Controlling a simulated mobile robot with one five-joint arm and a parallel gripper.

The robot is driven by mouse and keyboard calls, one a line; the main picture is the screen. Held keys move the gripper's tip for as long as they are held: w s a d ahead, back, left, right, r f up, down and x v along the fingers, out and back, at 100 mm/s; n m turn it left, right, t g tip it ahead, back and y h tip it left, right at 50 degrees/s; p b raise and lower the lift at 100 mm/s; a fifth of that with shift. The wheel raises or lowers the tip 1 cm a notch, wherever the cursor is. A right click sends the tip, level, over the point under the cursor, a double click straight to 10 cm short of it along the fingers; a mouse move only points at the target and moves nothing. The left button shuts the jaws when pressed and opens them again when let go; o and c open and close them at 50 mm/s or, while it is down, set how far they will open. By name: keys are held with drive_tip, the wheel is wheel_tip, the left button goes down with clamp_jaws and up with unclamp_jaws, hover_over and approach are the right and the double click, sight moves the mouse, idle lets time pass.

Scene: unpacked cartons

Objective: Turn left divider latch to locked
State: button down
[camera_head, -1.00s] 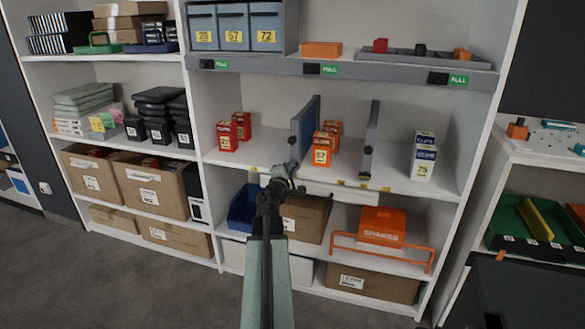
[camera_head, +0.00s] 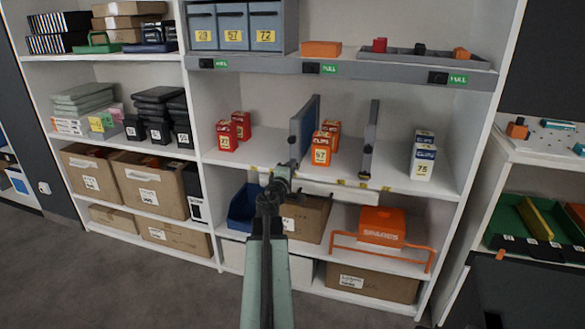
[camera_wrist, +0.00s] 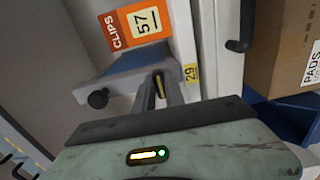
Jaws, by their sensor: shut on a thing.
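The left divider (camera_head: 304,133) is a blue-grey upright panel on the middle shelf, with orange boxes to its right. My gripper (camera_head: 283,172) is at the shelf's front edge, just below the divider's front end. In the wrist view, my gripper (camera_wrist: 159,92) is shut on a small dark piece with a yellow stripe, the left divider latch (camera_wrist: 158,84). The divider's grey front edge with a black knob (camera_wrist: 98,98) is beside it. My gripper hides the latch in the head view, and I cannot tell whether it is locked.
An orange clips box (camera_wrist: 135,24) marked 57 stands close to the latch. The right divider (camera_head: 371,140) stands farther right. A blue bin (camera_head: 243,207) and a cardboard box (camera_head: 305,218) sit below. The floor at left is clear.

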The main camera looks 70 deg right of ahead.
drive_tip(key=c, duration=1.4)
unclamp_jaws()
